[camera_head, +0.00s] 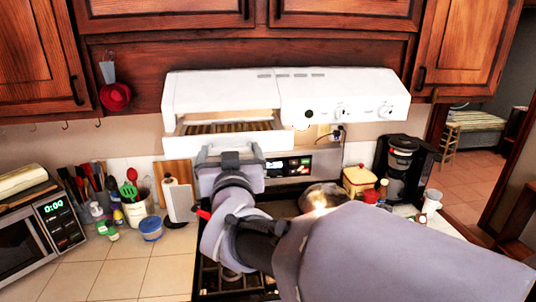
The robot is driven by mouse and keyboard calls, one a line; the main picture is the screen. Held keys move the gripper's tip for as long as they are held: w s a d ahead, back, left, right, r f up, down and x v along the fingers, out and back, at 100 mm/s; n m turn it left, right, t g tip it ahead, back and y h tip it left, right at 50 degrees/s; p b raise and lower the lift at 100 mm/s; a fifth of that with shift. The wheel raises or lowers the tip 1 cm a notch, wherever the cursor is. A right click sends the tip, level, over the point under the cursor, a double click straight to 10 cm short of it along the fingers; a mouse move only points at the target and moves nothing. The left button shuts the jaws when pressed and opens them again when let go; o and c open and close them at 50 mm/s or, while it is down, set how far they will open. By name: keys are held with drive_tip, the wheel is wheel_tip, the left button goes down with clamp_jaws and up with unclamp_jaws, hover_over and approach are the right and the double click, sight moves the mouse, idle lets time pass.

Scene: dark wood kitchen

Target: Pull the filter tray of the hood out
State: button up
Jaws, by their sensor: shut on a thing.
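The white range hood (345,97) hangs under the wooden cabinets. Its filter tray (185,144) sits on the left half, with its white front panel out from the hood and lower than the hood's face. A gap above the panel shows the slatted inside of the tray. My gripper (230,151) is at the middle of the tray's front, shut on its edge. The wrist hides the exact contact. The right half of the hood carries two knobs.
Below is a stove (230,278), mostly behind my arm. A microwave (42,235), utensils and a paper-towel roll (178,200) stand left. A coffee maker (402,165) and jars stand right. Open tile counter (140,270) shows at lower left.

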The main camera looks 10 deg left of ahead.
drive_tip(key=shift+b+v, duration=0.35)
drive_tip(key=shift+v, duration=1)
drive_tip(key=o, duration=1.8)
drive_tip(key=v, duration=1.7)
drive_tip(key=shift+s, duration=0.25)
drive_tip(key=shift+r, duration=0.1)
